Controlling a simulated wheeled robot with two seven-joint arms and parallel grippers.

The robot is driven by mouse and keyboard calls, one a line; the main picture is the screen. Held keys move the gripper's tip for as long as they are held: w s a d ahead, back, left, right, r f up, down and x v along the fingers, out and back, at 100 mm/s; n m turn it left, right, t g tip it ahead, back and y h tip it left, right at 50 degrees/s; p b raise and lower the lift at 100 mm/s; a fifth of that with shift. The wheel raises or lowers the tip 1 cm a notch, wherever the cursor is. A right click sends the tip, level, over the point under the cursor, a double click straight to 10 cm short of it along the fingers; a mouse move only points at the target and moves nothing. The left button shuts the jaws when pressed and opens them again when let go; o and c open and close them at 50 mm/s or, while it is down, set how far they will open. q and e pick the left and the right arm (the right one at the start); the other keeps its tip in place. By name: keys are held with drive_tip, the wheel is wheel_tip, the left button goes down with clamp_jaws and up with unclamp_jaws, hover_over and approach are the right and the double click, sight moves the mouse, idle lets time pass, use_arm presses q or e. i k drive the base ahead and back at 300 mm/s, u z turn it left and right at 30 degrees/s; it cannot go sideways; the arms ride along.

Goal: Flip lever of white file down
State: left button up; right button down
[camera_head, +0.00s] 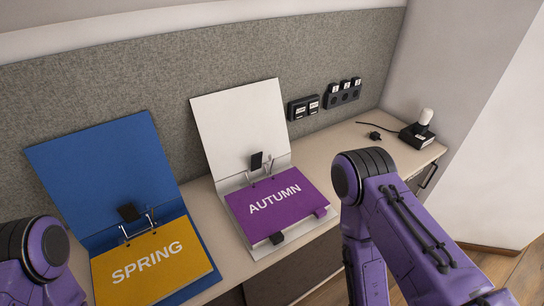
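The white file (238,125) lies open on the desk, its white cover raised against the grey panel. A purple sheet block marked AUTUMN (272,202) lies in it. Its black-tipped lever (256,161) stands up above the metal rings, behind the purple block. My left arm shows only as a purple and black joint at the lower left, and its gripper is out of view. My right arm fills the lower right, beside the white file, and no gripper can be made out on it. Small dark and purple pieces show at the white file's front edge; I cannot tell what they are.
A blue file (105,165) with a yellow block marked SPRING (152,265) stands open to the left, its black lever (128,212) raised. Sockets and switches (343,92) are on the panel. A black device with a white top (418,132) sits at the desk's right end.

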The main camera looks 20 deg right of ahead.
sight(271, 158)
drive_tip(key=z, duration=0.5)
drive_tip(key=k, duration=0.5)
drive_tip(key=z, duration=1.45)
drive_tip(key=i, duration=0.9)
drive_tip(key=u, duration=2.4)
